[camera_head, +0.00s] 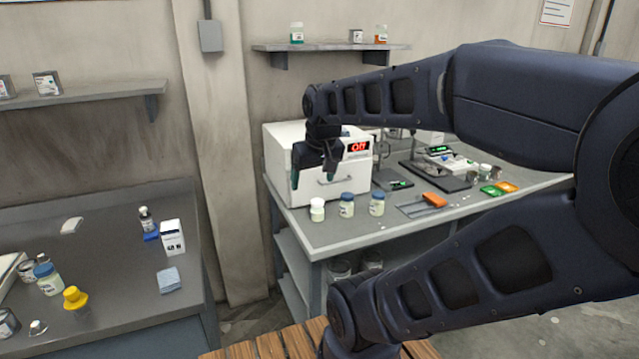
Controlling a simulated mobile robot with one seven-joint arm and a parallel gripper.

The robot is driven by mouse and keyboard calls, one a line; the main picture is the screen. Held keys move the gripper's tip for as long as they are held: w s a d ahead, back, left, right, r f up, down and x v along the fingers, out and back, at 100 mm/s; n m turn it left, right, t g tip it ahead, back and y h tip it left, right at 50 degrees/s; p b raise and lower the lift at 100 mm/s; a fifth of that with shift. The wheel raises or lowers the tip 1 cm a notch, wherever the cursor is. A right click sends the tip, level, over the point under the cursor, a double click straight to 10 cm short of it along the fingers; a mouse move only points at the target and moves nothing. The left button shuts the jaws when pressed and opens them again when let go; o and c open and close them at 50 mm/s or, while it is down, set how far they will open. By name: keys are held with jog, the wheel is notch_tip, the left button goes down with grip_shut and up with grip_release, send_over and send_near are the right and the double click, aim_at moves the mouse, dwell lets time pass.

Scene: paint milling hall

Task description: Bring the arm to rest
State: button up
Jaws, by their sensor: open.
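My gripper (314,184) hangs at the end of my dark blue arm, pointing down in front of the white oven-like box (278,152). Its two fingertips are apart and nothing shows between them. My arm reaches in from the right, bent, across the right half of the view. A white-capped jar (317,210) stands on the grey bench (345,238) below the gripper, apart from it. Two blue-capped jars (346,205) stand to its right. The box's red display (359,147) reads "Off".
An orange tool (434,199), a dark balance-like device (393,183) and green and orange cards (490,190) lie on the bench. A second table (130,285) at left holds jars, a white carton (172,237) and a yellow-topped item (75,297). Wall shelves (330,47) hang behind.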

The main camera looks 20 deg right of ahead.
jog(key=shift+s+d+f+m, duration=0.2)
jog(key=shift+s+f, duration=0.05)
jog(key=shift+s, duration=0.3)
jog(key=shift+s+d+f+m, duration=0.15)
jog(key=shift+s+f+m, duration=0.05)
jog(key=shift+s, duration=0.3)
dwell(0.6)
